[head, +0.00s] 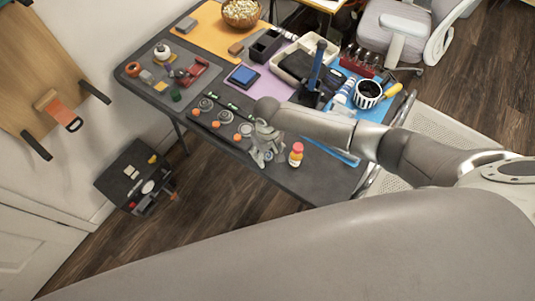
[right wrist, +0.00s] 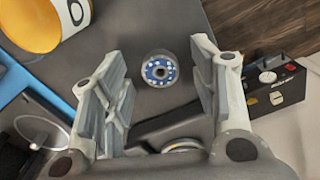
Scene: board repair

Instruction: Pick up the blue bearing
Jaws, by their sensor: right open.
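My right gripper (right wrist: 156,62) is open, with one finger on each side of the bearing. Gaps show between the bearing and both fingers, so it is not gripped. In the head view my right gripper (head: 267,147) points down over the table's front part and mostly hides the bearing. My left gripper is not in view.
An orange bottle with a red cap (head: 296,154) stands just right of my right gripper. Several round parts with orange pieces (head: 218,124) lie to its left. A blue mat (head: 335,145) and a black-and-white striped cup (head: 368,93) are farther right. A black box (head: 135,175) is off the table.

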